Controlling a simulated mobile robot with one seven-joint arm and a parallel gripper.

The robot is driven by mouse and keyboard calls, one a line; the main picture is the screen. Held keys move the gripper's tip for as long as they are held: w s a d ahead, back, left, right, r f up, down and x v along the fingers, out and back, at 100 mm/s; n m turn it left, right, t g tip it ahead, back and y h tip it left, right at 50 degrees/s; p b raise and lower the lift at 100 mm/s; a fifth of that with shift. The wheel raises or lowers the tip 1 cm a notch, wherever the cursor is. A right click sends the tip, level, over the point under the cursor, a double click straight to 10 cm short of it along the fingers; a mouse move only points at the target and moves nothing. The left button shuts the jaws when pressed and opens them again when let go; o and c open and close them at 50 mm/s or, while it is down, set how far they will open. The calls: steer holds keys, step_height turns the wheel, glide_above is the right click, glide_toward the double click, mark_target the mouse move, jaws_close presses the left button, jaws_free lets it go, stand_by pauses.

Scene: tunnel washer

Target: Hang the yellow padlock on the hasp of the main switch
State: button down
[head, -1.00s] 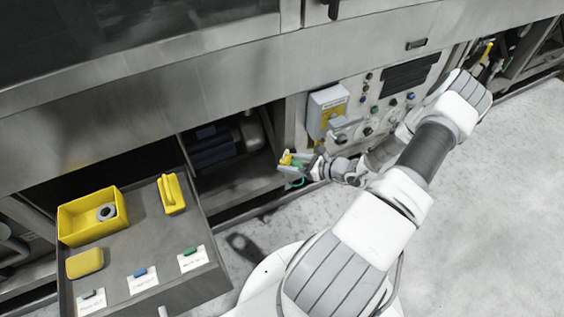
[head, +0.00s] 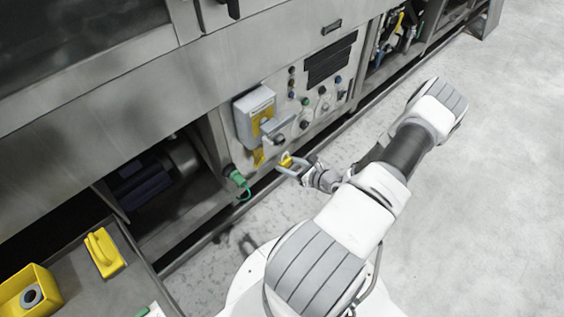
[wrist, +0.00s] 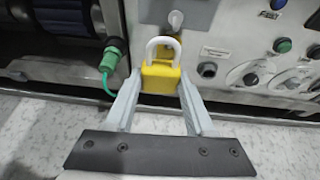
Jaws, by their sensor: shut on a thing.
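The yellow padlock (wrist: 160,78) is held between the fingertips of my gripper (wrist: 160,84). Its pale shackle (wrist: 163,45) points up, toward the panel in the wrist view. In the head view the padlock (head: 286,160) and my gripper (head: 288,166) are in front of and below the main switch (head: 255,112). I cannot make out the hasp clearly.
A green plug (head: 236,178) with a looped green cord sits left of the switch. Knobs and buttons (head: 304,101) lie to its right. An open drawer (head: 75,270) at lower left carries a yellow bin (head: 22,296) and a yellow handled block (head: 104,252).

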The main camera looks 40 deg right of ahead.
steer(key=shift+s+d+f, duration=0.1)
steer(key=shift+d+f, duration=0.2)
steer(key=shift+d, duration=0.45)
steer(key=w+f+b, duration=0.1)
steer(key=w+b, duration=0.2)
steer(key=w, duration=0.6)
steer(key=shift+w+a+f, duration=0.2)
steer(key=shift+w+a, duration=0.05)
steer(key=shift+a, duration=0.1)
stand_by(0.3)
stand_by(0.5)
steer(key=shift+c, duration=0.9)
jaws_free()
